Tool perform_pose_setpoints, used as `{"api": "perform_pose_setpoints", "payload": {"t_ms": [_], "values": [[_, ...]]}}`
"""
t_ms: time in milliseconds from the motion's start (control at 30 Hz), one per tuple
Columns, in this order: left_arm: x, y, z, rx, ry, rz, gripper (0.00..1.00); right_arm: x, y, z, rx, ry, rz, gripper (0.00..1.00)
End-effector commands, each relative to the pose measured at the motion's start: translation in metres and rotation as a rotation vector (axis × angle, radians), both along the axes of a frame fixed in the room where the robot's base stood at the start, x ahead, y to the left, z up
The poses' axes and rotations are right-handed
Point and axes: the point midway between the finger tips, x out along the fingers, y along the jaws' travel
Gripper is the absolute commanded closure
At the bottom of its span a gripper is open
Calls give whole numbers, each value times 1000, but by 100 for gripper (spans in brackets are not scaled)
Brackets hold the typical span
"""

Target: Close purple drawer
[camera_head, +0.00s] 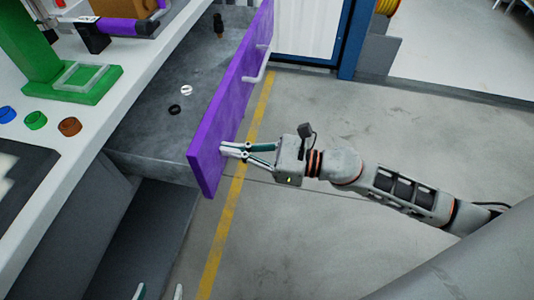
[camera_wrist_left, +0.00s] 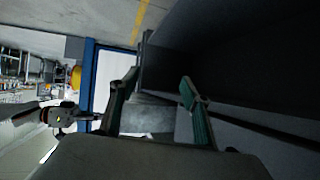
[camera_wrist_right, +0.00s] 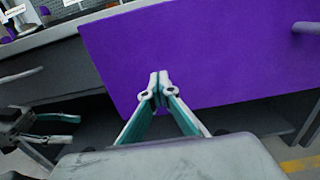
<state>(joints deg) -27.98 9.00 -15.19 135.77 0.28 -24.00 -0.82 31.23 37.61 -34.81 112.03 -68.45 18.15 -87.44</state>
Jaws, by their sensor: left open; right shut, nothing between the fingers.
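The purple drawer front (camera_head: 230,100) stands pulled out from the white-topped bench, with its grey interior (camera_head: 150,135) exposed. A pale handle (camera_head: 258,68) is on its outer face. My right gripper (camera_head: 228,150) is shut and empty, its fingertips at the outer face near the front's near end. In the right wrist view the shut fingertips (camera_wrist_right: 155,85) are at the purple panel (camera_wrist_right: 205,50); exact contact cannot be told. My left gripper (camera_head: 160,292) is open at the bottom edge of the head view, low beside the bench. Its open fingers (camera_wrist_left: 160,90) show in the left wrist view with nothing between them.
Inside the drawer lie a black ring (camera_head: 174,109), a white ring (camera_head: 187,90) and a small dark fitting (camera_head: 218,25). The bench top (camera_head: 85,120) holds a green stand (camera_head: 90,88) and coloured buttons. Open floor (camera_head: 300,235) lies right of the yellow line.

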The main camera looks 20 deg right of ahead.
Motion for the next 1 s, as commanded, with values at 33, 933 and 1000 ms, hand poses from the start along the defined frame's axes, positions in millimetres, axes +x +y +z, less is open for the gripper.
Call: {"api": "perform_pose_setpoints", "payload": {"t_ms": [33,933,1000], "values": [[0,3,3,13,-3,-3,52,10,12,10,3,-14,0,100],[-11,12,-12,41,33,1,52,111,164,-2,0,2,-1,100],[-10,11,-11,40,31,0,52,113,167,-1,0,2,-1,100]]}}
